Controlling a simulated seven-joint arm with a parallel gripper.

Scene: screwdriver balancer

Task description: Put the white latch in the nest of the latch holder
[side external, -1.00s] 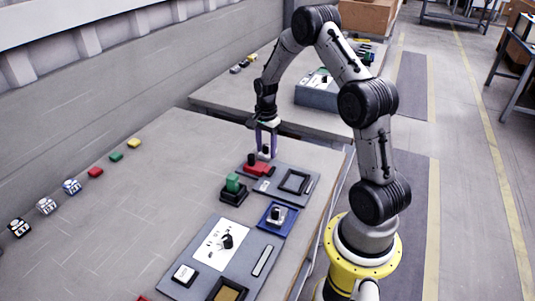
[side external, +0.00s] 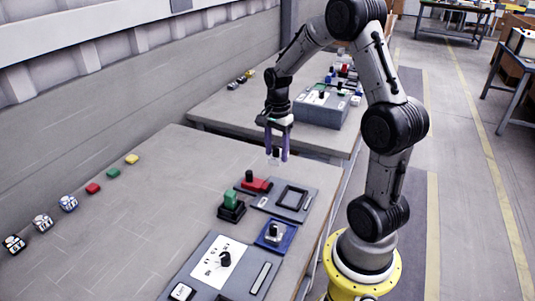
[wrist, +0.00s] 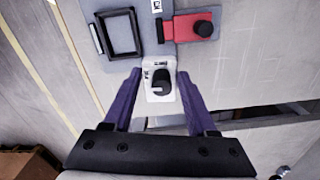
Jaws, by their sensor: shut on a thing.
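The white latch (wrist: 152,94), a small white plate with a black knob and dark print, sits between the purple fingers of my gripper (wrist: 158,97) in the wrist view. My gripper (side external: 277,155) is shut on it and holds it in the air at the far end of the near table. A grey plate with an empty black square frame (side external: 292,197) lies below, nearer the camera; it also shows at the top of the wrist view (wrist: 120,33). I cannot tell for sure which fixture is the latch holder.
A red piece with a black knob (side external: 256,184) lies by the grey plate. A green block (side external: 231,199) on a black base and a blue tray (side external: 289,238) stand nearby. A grey panel with a white card (side external: 212,266) is in front.

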